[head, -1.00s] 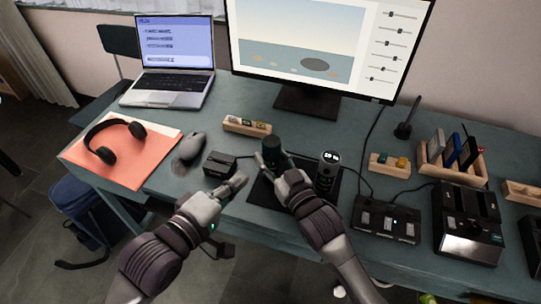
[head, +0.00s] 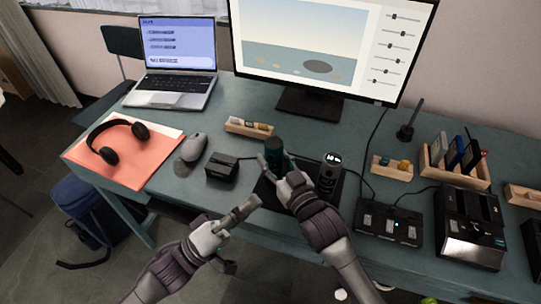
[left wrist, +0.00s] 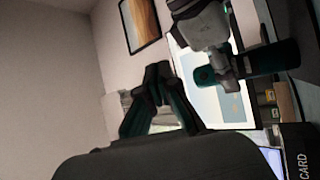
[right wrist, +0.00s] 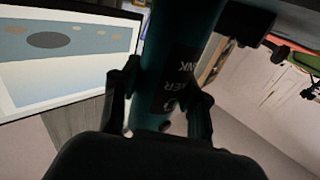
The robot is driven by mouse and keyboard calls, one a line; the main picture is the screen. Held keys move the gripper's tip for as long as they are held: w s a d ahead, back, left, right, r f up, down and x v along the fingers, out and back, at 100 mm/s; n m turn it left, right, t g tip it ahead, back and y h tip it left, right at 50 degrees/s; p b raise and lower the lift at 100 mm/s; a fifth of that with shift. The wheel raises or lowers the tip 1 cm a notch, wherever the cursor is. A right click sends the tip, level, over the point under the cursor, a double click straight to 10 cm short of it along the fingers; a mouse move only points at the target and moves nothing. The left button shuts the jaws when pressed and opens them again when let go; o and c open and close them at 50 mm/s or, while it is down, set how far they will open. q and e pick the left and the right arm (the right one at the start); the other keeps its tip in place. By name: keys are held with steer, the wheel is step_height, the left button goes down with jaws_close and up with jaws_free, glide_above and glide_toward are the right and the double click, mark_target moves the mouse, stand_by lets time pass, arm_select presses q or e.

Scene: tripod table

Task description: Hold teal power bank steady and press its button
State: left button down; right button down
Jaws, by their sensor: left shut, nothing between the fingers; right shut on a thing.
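The teal power bank (head: 274,152) is a dark teal cylinder, upright over the black mat (head: 262,190) in the head view. My right gripper (head: 275,166) is shut on it. In the right wrist view the power bank (right wrist: 178,60) stands between the two fingers, with white lettering on its side. It also shows in the left wrist view (left wrist: 272,60). My left gripper (head: 249,209) is shut and empty, in front of and below the power bank, apart from it, near the table's front edge. Its fingers meet in the left wrist view (left wrist: 158,75).
A dark cylinder with a lit display (head: 329,172) stands close right of my right gripper. A black box (head: 222,167) sits to the left. A black charger (head: 388,224) and a card rack (head: 455,165) are at right. Headphones (head: 108,145) and a mouse (head: 194,146) lie at left.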

mark_target(271, 157)
arm_select(q)
steer(key=w+d, duration=0.2)
steer(key=w, duration=0.6)
steer(key=shift+w+d, duration=0.25)
steer(key=shift+w, duration=0.15)
stand_by(1.5)
steer(key=shift+w+d, duration=0.1)
steer(key=shift+w, duration=0.15)
steer(key=shift+w+d, duration=0.15)
steer(key=shift+w, duration=0.2)
stand_by(0.5)
stand_by(0.4)
steer(key=shift+s+a, duration=0.25)
steer(key=shift+s, duration=0.5)
steer(key=shift+s, duration=0.1)
